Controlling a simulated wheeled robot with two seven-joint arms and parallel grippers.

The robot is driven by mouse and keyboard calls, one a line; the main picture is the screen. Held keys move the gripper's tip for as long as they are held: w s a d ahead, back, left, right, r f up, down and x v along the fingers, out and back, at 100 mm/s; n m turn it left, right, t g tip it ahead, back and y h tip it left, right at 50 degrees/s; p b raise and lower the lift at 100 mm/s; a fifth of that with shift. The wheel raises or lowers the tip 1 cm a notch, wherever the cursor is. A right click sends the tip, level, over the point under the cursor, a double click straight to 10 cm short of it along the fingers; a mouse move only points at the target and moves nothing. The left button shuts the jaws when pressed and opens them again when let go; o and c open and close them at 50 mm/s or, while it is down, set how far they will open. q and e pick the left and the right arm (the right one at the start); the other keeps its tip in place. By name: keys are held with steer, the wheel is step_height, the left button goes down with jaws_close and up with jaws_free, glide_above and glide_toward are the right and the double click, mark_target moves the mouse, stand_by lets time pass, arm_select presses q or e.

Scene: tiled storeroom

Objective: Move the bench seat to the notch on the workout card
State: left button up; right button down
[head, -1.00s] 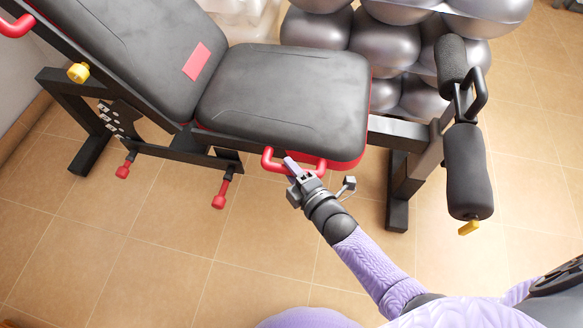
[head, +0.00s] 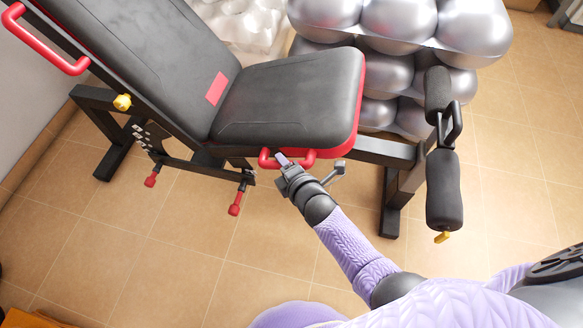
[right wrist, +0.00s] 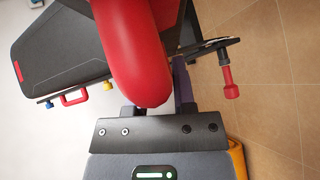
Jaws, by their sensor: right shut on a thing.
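The black bench seat (head: 295,97) with red edging sits in the middle of the head view, its front end tilted up. A red handle (head: 309,158) is fixed under its near front edge. My right gripper (head: 284,160) is shut on this handle, whose red bar (right wrist: 135,50) fills the middle of the right wrist view. The workout card (head: 217,89), a plain red rectangle here, lies on the backrest (head: 165,60) near the seat; no writing is readable. A notched plate (head: 150,135) shows below the backrest; the seat's own notches are hidden. My left gripper is out of view.
Silver balls (head: 400,60) are stacked behind the bench. Padded leg rollers (head: 444,190) stand at its right end. Red-tipped pins (head: 236,203) and a yellow knob (head: 122,102) stick out on the near side.

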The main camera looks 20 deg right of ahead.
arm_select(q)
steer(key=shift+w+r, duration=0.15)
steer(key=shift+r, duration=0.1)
arm_select(e)
steer(key=shift+w+a+r, duration=0.1)
steer(key=shift+w+r, duration=0.05)
steer(key=shift+r, duration=0.1)
steer(key=shift+c, duration=2.2)
jaws_free()
arm_select(q)
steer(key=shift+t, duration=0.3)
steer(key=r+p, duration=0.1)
steer(key=p, duration=0.1)
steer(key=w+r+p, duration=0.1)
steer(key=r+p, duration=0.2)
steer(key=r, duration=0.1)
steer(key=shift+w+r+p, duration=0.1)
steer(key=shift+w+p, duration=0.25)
steer(key=shift+p, duration=0.05)
arm_select(e)
steer(key=v, duration=1)
steer(key=shift+f, duration=0.1)
